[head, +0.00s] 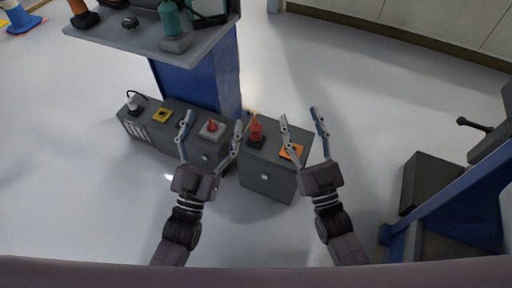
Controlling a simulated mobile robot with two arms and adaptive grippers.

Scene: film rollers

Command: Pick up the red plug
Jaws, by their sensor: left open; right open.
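Two red items stand on the low grey cabinets. A small red piece (211,125) sits on a pale square plate. A larger red cylinder (256,131) stands upright on a dark base to its right. I cannot tell for sure which is the red plug. My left gripper (213,118) is open, and the small red piece shows between its fingers; nothing is held. My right gripper (300,115) is open and empty, to the right of the red cylinder, with its left finger near an orange square plate (292,151).
A white item with a black cable (133,105) and a yellow square (162,115) are on the left cabinet. A grey shelf (130,36) on a blue column stands behind. A blue and dark frame (450,205) is at the right. The floor between is clear.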

